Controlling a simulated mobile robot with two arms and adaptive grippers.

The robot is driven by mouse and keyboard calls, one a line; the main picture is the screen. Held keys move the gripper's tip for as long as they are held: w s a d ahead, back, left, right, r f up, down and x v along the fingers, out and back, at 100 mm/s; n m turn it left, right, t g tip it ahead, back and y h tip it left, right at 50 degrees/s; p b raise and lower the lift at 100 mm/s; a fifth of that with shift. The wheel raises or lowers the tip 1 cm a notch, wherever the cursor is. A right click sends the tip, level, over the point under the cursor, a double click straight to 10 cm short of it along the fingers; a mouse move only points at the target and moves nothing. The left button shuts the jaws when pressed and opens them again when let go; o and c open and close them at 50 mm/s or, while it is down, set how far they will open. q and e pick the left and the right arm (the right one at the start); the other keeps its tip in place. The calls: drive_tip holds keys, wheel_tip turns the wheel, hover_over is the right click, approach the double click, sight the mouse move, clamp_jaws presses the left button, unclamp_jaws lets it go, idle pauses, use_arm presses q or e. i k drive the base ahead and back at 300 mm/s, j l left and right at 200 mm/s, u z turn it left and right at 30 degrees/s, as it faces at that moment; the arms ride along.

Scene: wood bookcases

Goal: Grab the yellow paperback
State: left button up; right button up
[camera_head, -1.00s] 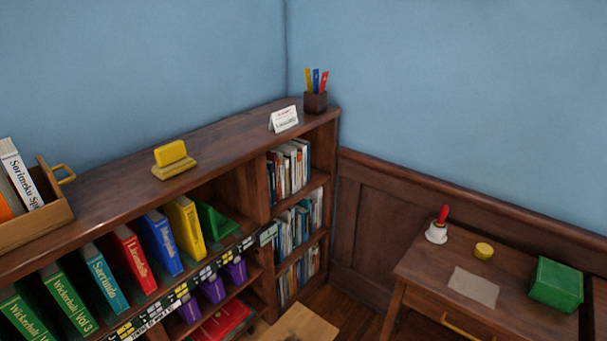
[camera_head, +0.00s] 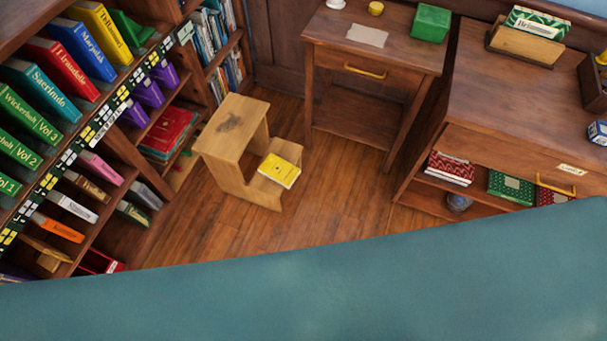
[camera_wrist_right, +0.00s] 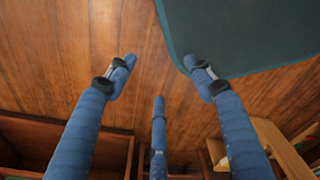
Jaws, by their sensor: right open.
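A thin yellow paperback (camera_head: 279,171) lies flat on the lower step of a light wooden step stool (camera_head: 230,120) in the head view. Its cover faces up with small dark print. A thicker yellow book (camera_head: 101,31) stands on the bookcase's upper shelf at the top left. My right gripper (camera_wrist_right: 158,80) shows in the right wrist view with its blue fingers spread, open and empty above the wood floor. The yellow paperback is not visible in that view, though light wood, perhaps the stool (camera_wrist_right: 280,150), shows at lower right. My left gripper is in neither current view.
The bookcase with several coloured books (camera_head: 66,68) fills the left. A small table (camera_head: 375,38) with a drawer stands behind the stool, and a low cabinet (camera_head: 520,90) stands at right. Bare floor (camera_head: 330,205) lies between stool and cabinet.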

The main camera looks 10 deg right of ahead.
sight(275, 168)
drive_tip(key=i+j+z, duration=0.5)
drive_tip(key=j, duration=0.15)
drive_tip(key=j+z, duration=0.25)
drive_tip(key=i+j+z, duration=0.25)
drive_tip(key=j, duration=0.25)
drive_tip(key=k, duration=0.05)
